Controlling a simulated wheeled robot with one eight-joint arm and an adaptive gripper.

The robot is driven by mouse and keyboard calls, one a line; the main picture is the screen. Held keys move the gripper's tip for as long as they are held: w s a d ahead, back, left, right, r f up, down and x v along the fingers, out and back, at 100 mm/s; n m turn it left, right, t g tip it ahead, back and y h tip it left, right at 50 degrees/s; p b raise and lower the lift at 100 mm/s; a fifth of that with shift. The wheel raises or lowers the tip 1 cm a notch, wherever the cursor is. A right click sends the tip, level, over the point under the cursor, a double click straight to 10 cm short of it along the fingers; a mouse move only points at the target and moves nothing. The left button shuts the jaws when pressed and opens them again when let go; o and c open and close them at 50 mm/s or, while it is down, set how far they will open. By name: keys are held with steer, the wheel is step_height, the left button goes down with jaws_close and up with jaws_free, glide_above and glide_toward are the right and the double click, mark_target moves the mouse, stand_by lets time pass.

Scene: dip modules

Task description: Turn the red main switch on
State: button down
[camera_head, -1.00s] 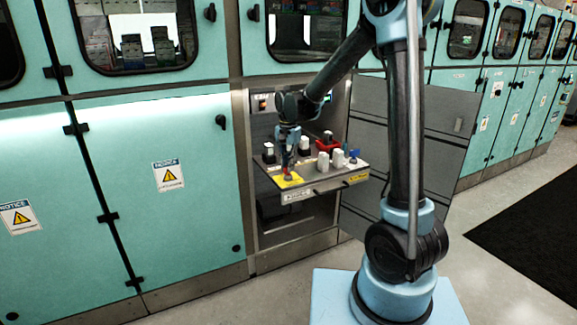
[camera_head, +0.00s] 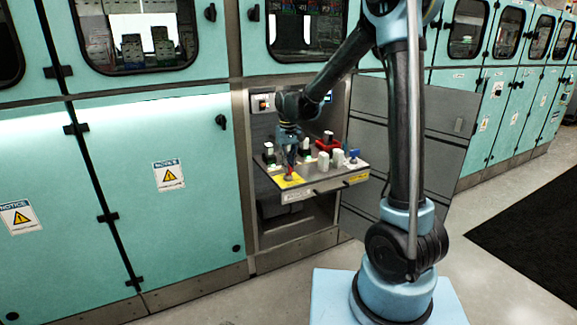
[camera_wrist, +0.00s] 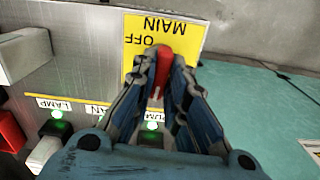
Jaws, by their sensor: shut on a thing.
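The red main switch (camera_wrist: 162,62) is a narrow red lever on a yellow plate (camera_wrist: 187,30) marked MAIN and OFF, upside down in the wrist view. In the head view the yellow plate (camera_head: 297,183) is at the front left corner of the pull-out panel (camera_head: 328,188). My gripper (camera_wrist: 160,72) is shut on the red switch, with one blue-grey finger on each side of it. In the head view my gripper (camera_head: 289,168) points down at that corner. The fingers hide part of the switch and plate.
Green lit lamps (camera_wrist: 57,114) (camera_wrist: 152,125) sit by labels reading LAMP and PUMP. White switches (camera_head: 324,161), a red part (camera_head: 327,145) and a blue knob (camera_head: 353,154) stand close by on the panel.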

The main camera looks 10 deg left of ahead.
mark_target(289, 165)
steer(key=shift+d+n, duration=0.1)
steer(key=shift+n, duration=0.5)
steer(key=c, duration=1.6)
jaws_free()
steer(key=shift+r, duration=0.1)
step_height(289, 165, up, 12)
